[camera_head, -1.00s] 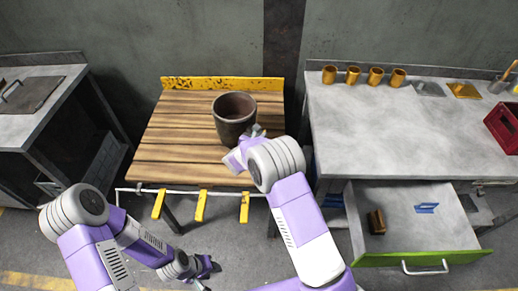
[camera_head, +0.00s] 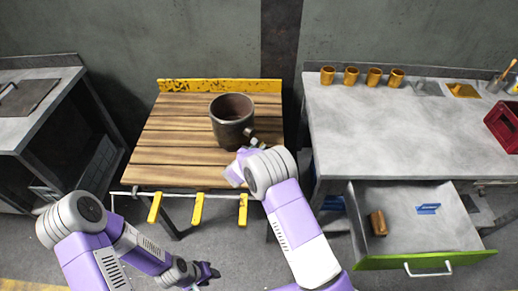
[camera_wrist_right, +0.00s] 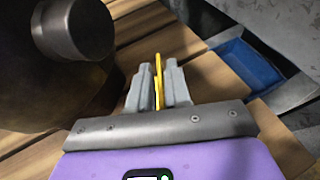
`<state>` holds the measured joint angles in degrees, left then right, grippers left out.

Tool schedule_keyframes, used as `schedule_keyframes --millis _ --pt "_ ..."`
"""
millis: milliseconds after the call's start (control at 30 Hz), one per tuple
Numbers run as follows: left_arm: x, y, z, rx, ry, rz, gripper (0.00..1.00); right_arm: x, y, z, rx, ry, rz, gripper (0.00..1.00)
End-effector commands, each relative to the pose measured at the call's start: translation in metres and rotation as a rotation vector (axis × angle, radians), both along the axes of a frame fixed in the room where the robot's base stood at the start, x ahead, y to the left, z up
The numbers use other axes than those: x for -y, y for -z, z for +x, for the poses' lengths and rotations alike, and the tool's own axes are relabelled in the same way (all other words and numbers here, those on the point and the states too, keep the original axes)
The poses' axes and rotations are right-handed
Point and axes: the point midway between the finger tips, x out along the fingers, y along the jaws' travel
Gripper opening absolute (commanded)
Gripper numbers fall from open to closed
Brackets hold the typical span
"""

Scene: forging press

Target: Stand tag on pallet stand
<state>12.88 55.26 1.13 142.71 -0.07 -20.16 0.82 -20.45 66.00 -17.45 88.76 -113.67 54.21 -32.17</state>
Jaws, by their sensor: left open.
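The pallet stand (camera_head: 165,150) is a slatted wooden table with a yellow back board. My right gripper (camera_head: 257,143) is over its right edge, close to a dark pot. In the right wrist view, my right gripper (camera_wrist_right: 158,85) is shut on a thin yellow tag (camera_wrist_right: 158,65), seen edge-on and poking past the fingertips. Slats lie below it; I cannot tell whether the tag touches them. My left gripper (camera_head: 207,273) is open and empty, low over the floor in front of the stand.
The dark pot (camera_head: 229,125) with a side knob (camera_wrist_right: 75,28) stands on the slats. Several yellow tabs (camera_head: 198,208) hang on the front rail. Right: a bench (camera_head: 380,130) with brass cups and an open drawer (camera_head: 400,245). A blue tray (camera_wrist_right: 235,65) lies below. The left slats are clear.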

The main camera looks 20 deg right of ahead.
Motion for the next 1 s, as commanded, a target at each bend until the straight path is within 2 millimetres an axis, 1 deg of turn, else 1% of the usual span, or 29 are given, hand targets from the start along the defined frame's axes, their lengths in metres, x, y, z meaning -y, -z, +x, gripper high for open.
schedule_keyframes --millis 33,67,100,367,467,567,800,1000 --pt "0.000 -0.001 0.000 0.000 0.000 0.000 0.41 0.000 0.000 0.000 0.000 0.000 0.000 0.26" --pt "0.000 -0.001 0.000 0.000 0.000 0.000 0.41 0.000 -0.001 0.000 0.000 0.000 0.000 0.31" --pt "0.000 -0.001 0.000 0.000 0.000 0.000 0.41 0.000 -0.001 0.000 0.000 0.000 0.000 0.33" --pt "0.000 -0.001 0.000 0.000 0.000 0.000 0.41 0.000 -0.001 0.000 0.000 0.000 0.000 0.33" --pt "0.000 -0.006 0.000 0.000 0.000 0.000 0.41 0.000 -0.006 0.000 0.000 0.001 0.000 0.33" --pt "0.000 -0.009 0.000 0.000 0.000 0.000 0.41 -0.010 -0.011 -0.010 -0.001 -0.003 0.000 0.33" --pt "0.000 -0.022 0.000 0.000 0.000 0.000 0.41 -0.040 -0.032 -0.049 -0.003 -0.005 0.000 0.33" --pt "0.000 -0.029 0.000 0.000 0.000 0.000 0.41 -0.060 -0.045 -0.075 0.000 -0.001 0.000 0.33"
